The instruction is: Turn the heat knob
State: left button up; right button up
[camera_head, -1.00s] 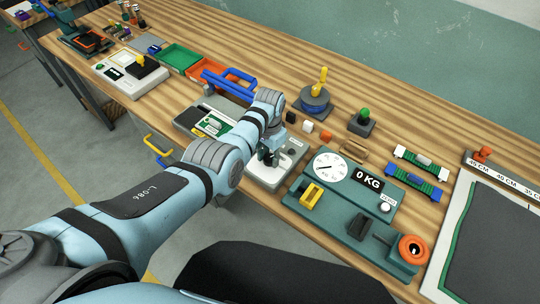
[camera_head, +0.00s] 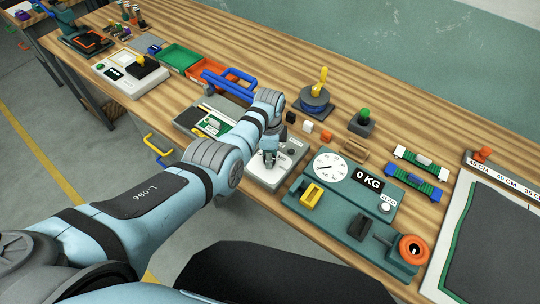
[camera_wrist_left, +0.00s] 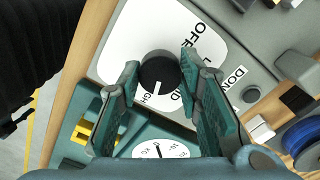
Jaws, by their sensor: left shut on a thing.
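The heat knob (camera_wrist_left: 158,73) is round and black with a white pointer mark. It stands on a white dial plate (camera_wrist_left: 125,45) on a grey control box, which also shows in the head view (camera_head: 262,179). The dial reads OFF at upper right, with letters ending in GH at the bottom; other words are partly hidden. The pointer faces down in the wrist view, close to GH. My left gripper (camera_wrist_left: 160,72) is shut on the knob, one finger on each side. In the head view, my left gripper (camera_head: 268,156) hides the knob. My right gripper is not in view.
A teal scale (camera_head: 335,213) with a round dial and a 0 KG display stands right of the box. A tray with a green board (camera_head: 213,125) is to the left. The bench front edge is close.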

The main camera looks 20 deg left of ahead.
pick_arm(q)
jog(key=shift+m, duration=0.6)
jog(key=o, duration=1.1)
jog(key=shift+o, duration=0.2)
jog(key=shift+r, duration=0.1)
notch_tip(320, 180, up, 12)
jog(key=shift+s, duration=0.1)
